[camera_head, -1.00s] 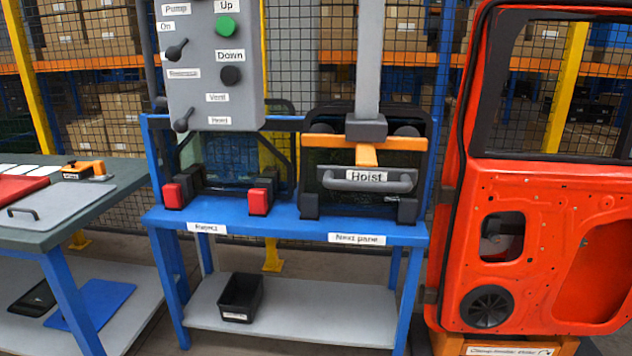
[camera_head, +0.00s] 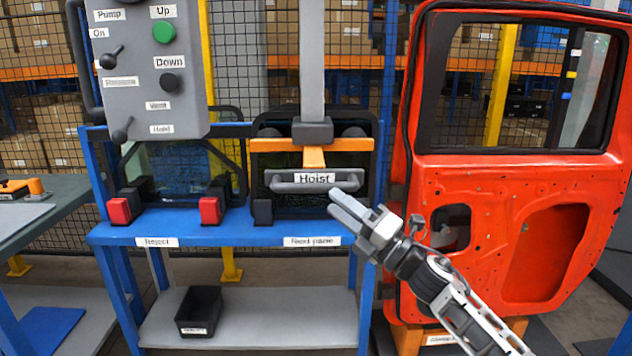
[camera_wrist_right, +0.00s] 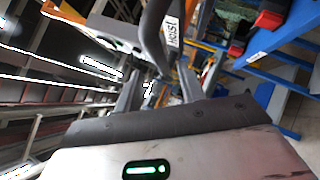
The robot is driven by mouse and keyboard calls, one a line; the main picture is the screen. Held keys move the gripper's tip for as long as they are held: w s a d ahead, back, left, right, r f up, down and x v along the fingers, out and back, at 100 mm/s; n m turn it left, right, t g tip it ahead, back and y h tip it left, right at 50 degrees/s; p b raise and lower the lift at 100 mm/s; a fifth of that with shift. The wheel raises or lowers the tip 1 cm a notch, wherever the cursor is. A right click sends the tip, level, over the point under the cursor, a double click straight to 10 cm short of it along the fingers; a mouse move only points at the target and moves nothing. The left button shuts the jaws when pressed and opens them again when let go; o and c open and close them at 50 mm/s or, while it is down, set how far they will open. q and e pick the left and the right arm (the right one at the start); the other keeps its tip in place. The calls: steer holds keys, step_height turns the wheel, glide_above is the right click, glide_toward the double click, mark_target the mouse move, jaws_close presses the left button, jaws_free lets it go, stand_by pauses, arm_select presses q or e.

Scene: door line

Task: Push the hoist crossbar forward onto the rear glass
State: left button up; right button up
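The hoist crossbar (camera_head: 270,145) is an orange bar hanging level from a grey post. Its grey handle (camera_head: 290,186) carries the label "Hoist" and also shows in the wrist view (camera_wrist_right: 153,35). The rear glass (camera_head: 270,165), dark with a black frame, stands upright just behind the crossbar. Whether the crossbar's cups touch the glass I cannot tell. My right gripper (camera_head: 335,202) is just below the handle's right end. In the wrist view its two fingers (camera_wrist_right: 159,88) are apart, with the handle just beyond them. My left gripper is not in view.
A blue rack (camera_head: 230,233) carries the glass and a second pane (camera_head: 170,165) under "Reject". A grey control box (camera_head: 150,70) hangs at the upper left. An orange-red door (camera_head: 480,190) stands close on the right. A black bin (camera_head: 198,311) sits on the lower shelf.

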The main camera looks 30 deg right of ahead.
mark_target(316, 188)
steer(key=p+x, duration=0.1)
steer(key=x, duration=0.4)
steer(key=shift+w+a+r, duration=0.1)
steer(key=shift+w+r, duration=0.05)
steer(key=shift+w, duration=0.2)
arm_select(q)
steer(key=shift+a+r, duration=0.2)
arm_select(e)
steer(key=shift+w+a, duration=0.15)
steer(key=shift+w, duration=0.2)
